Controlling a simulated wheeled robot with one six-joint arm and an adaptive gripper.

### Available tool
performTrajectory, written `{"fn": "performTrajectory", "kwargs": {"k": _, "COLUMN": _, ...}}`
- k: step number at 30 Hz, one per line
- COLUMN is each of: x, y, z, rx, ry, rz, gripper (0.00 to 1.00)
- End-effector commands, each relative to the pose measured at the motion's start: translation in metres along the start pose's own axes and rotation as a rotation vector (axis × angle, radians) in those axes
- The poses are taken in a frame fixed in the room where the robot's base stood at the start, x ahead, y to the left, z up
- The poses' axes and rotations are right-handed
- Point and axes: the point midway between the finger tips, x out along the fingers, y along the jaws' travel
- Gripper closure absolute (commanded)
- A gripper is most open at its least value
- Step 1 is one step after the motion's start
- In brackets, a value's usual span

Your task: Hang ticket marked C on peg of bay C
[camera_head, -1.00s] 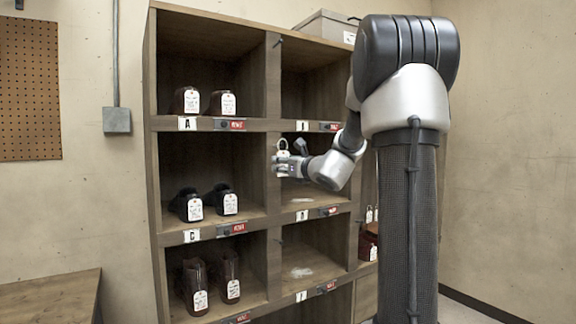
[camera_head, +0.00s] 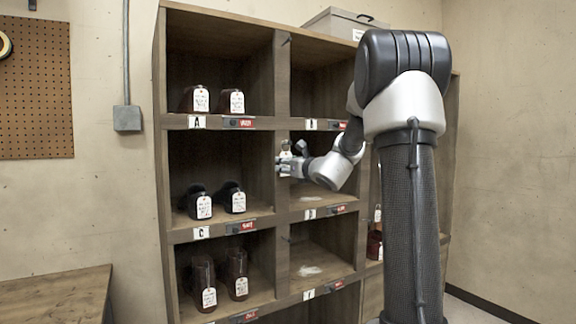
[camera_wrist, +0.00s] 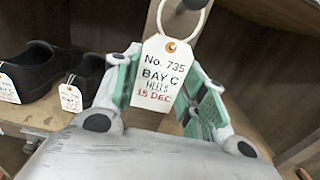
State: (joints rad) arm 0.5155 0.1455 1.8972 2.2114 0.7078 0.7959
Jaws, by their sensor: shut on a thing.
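A white paper ticket (camera_wrist: 162,75) reads "No. 735 BAY C HEELS 15 DEC" and has a pale ring (camera_wrist: 183,22) at its top. My gripper (camera_wrist: 162,62) is shut on the ticket, with green pads on both sides of it. In the head view my gripper (camera_head: 284,160) is at the divider right of bay C, the middle left bay above the C label (camera_head: 201,233). A small dark peg end (camera_wrist: 194,4) shows at the ring's top in the wrist view. I cannot tell whether the ring is around it or in front of it.
Black shoes (camera_head: 198,204) with tags stand in bay C, left of my gripper. Bay A above and the bay below hold brown tagged shoes. A peg (camera_head: 286,41) sticks out of the divider higher up. A wooden table (camera_head: 55,292) stands at the lower left.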

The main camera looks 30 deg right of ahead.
Motion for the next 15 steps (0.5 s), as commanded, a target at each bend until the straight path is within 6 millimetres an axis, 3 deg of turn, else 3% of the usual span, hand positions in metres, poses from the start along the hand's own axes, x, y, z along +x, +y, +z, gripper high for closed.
{"fn": "performTrajectory", "kwargs": {"k": 11, "x": -0.0001, "y": 0.0000, "z": 0.0000, "rx": 0.000, "ry": 0.000, "rz": 0.000, "gripper": 0.71}}
{"fn": "performTrajectory", "kwargs": {"k": 12, "x": -0.0001, "y": 0.0000, "z": 0.0000, "rx": 0.000, "ry": 0.000, "rz": 0.000, "gripper": 0.57}}
{"fn": "performTrajectory", "kwargs": {"k": 15, "x": -0.0002, "y": 0.0000, "z": 0.0000, "rx": 0.000, "ry": 0.000, "rz": 0.000, "gripper": 0.38}}
